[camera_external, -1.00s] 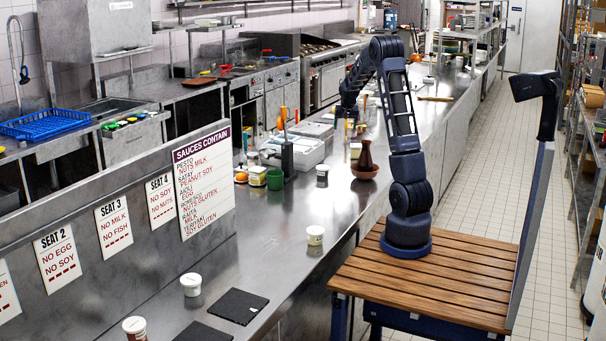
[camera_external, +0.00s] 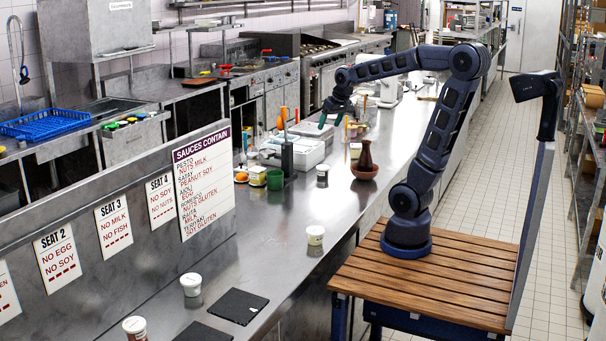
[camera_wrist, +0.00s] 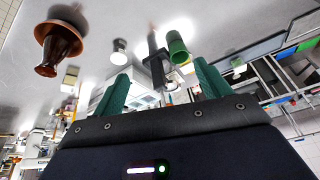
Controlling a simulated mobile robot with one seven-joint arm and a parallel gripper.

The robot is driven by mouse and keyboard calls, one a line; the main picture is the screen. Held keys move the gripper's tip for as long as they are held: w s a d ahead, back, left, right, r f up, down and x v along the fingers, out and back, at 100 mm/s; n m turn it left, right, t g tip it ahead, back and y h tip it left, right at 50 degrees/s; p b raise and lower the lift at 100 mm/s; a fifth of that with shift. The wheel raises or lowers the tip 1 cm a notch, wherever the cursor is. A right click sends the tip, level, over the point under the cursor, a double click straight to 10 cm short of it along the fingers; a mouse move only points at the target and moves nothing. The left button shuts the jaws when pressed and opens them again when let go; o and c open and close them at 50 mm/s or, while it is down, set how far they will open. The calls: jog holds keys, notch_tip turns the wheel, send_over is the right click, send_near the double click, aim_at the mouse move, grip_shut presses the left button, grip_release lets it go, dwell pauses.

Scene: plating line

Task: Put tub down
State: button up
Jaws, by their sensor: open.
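Several small white tubs stand upright on the steel counter: one near the front (camera_external: 191,285), one in the middle (camera_external: 315,236), one farther back (camera_external: 322,176), and one with a reddish-brown label (camera_external: 135,328) at the bottom edge. A white tub also shows in the wrist view (camera_wrist: 119,52). My gripper (camera_external: 331,120) is above the far part of the counter, clear of these tubs. In the wrist view its two green fingers are wide apart (camera_wrist: 160,82), with nothing held between them. Which tub the task names cannot be told.
Dark mats (camera_external: 238,306) lie in front. Bare counter (camera_external: 265,240) lies between the tubs.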

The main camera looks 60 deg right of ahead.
jog(key=s+a+f+n, duration=0.2)
jog(key=s+a+n, duration=0.2)
jog(key=s+a, duration=0.7)
jog(key=s, duration=0.3)
jog(key=shift+a+f+y, duration=0.15)
jog(key=shift+f+y, duration=0.15)
jog(key=shift+y, duration=0.1)
